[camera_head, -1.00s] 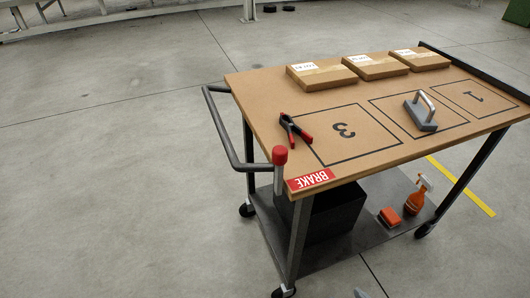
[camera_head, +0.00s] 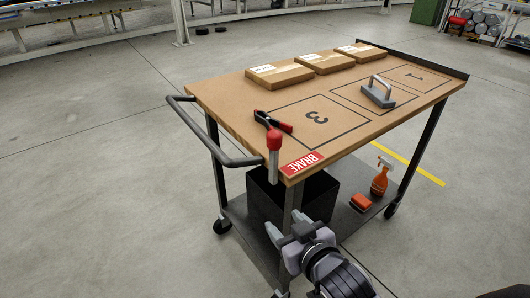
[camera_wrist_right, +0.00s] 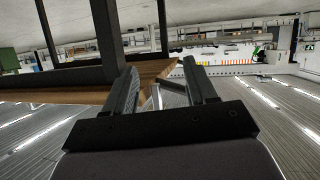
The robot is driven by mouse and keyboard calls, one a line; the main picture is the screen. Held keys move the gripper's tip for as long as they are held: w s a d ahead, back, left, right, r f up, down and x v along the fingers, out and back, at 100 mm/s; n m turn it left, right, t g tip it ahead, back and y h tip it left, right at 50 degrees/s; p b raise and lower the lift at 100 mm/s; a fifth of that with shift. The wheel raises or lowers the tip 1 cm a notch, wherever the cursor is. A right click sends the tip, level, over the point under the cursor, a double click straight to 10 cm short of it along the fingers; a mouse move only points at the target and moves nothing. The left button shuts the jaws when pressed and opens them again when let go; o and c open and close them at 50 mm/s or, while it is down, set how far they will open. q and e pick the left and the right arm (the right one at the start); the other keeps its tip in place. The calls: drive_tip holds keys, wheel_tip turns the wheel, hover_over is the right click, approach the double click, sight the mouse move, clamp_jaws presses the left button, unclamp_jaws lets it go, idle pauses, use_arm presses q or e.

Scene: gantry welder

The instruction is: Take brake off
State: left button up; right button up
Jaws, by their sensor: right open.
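The brake lever is a grey post with a red knob (camera_head: 274,140), standing upright at the cart's near corner beside the handle. A red BRAKE label (camera_head: 302,163) lies on the cart top next to it. My right gripper (camera_head: 288,226) is open and empty in the head view, below and slightly right of the lever, in front of the cart's near leg. In the right wrist view its two fingers (camera_wrist_right: 160,88) are spread, with the wooden cart top's edge (camera_wrist_right: 155,70) beyond. The lever cannot be told clearly there. My left gripper is not in view.
The wooden cart top (camera_head: 225,105) carries a red-black clamp (camera_head: 270,122), a grey block with a handle (camera_head: 378,92) and three cardboard boxes (camera_head: 327,62). A black bin (camera_head: 320,195), a spray bottle (camera_head: 380,180) and an orange sponge (camera_head: 361,202) are below. Floor at left is clear.

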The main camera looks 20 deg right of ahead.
drive_tip(key=w+r+m+t+h+b, duration=0.1)
drive_tip(key=w+r+t+b, duration=0.15)
drive_tip(key=r, duration=0.45)
drive_tip(key=m+t+h+b, duration=0.2)
drive_tip(key=b, duration=0.1)
approach(277, 139)
drive_tip(key=w, duration=0.4)
drive_tip(key=shift+w+d, duration=0.15)
drive_tip(key=shift+w, duration=0.1)
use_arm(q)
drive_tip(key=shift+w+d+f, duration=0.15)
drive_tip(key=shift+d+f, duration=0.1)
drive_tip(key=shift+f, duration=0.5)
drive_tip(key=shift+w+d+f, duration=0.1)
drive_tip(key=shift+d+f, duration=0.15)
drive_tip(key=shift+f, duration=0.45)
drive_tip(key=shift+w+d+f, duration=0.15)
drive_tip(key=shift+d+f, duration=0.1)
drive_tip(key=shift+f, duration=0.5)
use_arm(e)
drive_tip(key=shift+w+d, duration=0.15)
drive_tip(key=shift+w, duration=3.35)
clamp_jaws()
use_arm(q)
drive_tip(key=shift+p, duration=0.35)
